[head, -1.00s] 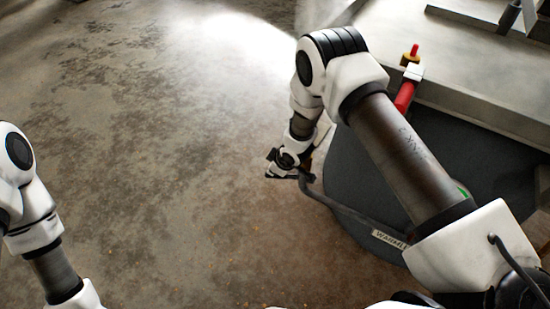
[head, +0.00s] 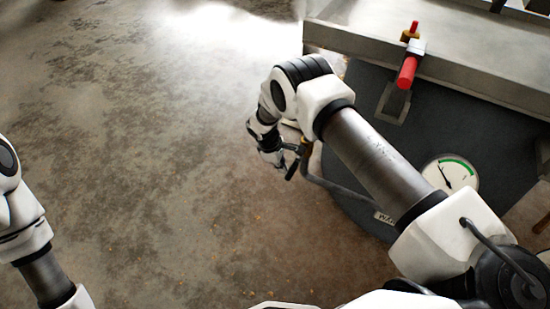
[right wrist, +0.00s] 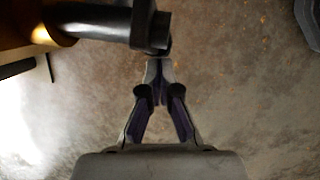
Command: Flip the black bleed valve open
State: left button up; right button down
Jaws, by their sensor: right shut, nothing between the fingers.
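The brass valve body (head: 306,149) shows just beyond my right gripper in the head view, at the end of a dark pipe on the drum's left side. In the right wrist view a dark bar with a blocky end (right wrist: 150,30), which looks like the black valve's lever, reaches out from the brass part (right wrist: 40,28). My right gripper (right wrist: 158,66) is shut and empty, its fingertips just below the blocky end. Whether they touch it I cannot tell. In the head view the right gripper (head: 284,160) is small and partly hidden. My left gripper is out of view.
The dark drum (head: 465,135) carries a round gauge (head: 450,175) and a label, partly behind my right arm. A red-handled clamp (head: 407,72) sits at the edge of the grey metal ledge (head: 460,70). The concrete floor (head: 130,130) at left is open.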

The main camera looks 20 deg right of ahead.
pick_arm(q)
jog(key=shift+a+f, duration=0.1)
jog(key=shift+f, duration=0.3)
pick_arm(e)
jog(key=shift+s+d+f, duration=0.35)
jog(key=shift+s+f, duration=0.05)
jog(key=shift+s, duration=0.25)
